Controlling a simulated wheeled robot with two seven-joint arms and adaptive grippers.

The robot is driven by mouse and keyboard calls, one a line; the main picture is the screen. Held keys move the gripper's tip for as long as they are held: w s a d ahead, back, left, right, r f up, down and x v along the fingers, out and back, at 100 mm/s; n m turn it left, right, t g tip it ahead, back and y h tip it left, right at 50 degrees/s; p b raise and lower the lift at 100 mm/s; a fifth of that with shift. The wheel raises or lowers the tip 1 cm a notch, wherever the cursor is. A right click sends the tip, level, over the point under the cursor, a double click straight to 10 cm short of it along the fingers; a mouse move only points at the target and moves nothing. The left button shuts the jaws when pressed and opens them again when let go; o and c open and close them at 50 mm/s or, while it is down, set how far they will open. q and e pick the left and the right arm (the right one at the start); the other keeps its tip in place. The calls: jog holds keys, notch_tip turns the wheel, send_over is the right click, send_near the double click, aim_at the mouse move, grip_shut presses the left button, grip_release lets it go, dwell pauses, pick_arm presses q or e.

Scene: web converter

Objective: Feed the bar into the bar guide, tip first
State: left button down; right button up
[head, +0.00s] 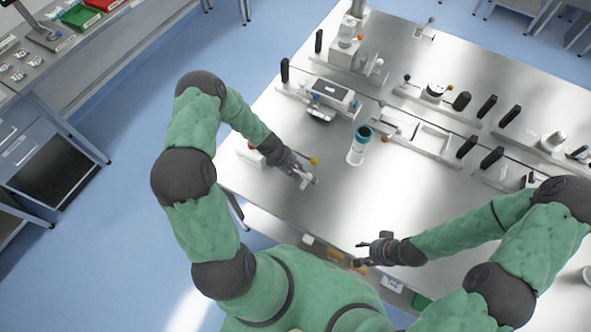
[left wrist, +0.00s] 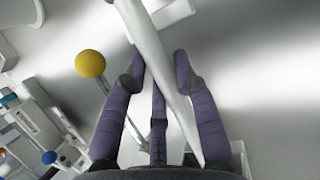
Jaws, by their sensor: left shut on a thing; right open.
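My left gripper (head: 301,176) is low over the left part of the steel table. In the left wrist view its purple-grey fingers (left wrist: 160,75) are shut on a pale, smooth bar (left wrist: 150,45), which runs from the top edge down between them, slanting. In the head view the bar is mostly hidden by the gripper. A yellow ball on a thin stem (head: 313,161) stands close beside the gripper; the ball also shows in the left wrist view (left wrist: 90,63). I cannot tell for sure which fixture is the bar guide. My right gripper (head: 364,252) is open and empty near the table's front edge.
A white cylinder with a teal-rimmed dark top (head: 358,146) stands right of my left gripper. A device with a screen (head: 332,95) and several fixtures with black handles line the table's back. A red-and-white block (head: 248,150) is left of the gripper. The middle front is clear.

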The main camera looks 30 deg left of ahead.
pick_arm(q)
jog(key=shift+a+f, duration=0.2)
jog(key=shift+a, duration=0.15)
pick_arm(e)
jog(key=shift+a+f, duration=0.1)
jog(key=shift+a, duration=0.2)
pick_arm(q)
jog(key=shift+d+f+b, duration=0.15)
jog(key=shift+d+b, duration=0.15)
jog(key=shift+b, duration=0.05)
pick_arm(e)
jog(key=shift+d+f, duration=0.25)
pick_arm(q)
jog(key=shift+f, duration=0.1)
jog(key=shift+a, duration=0.1)
pick_arm(e)
jog(key=shift+a+f, duration=0.1)
pick_arm(q)
jog(key=c, duration=0.8)
grip_release()
jog(key=shift+c, duration=0.2)
jog(key=v, duration=1.2)
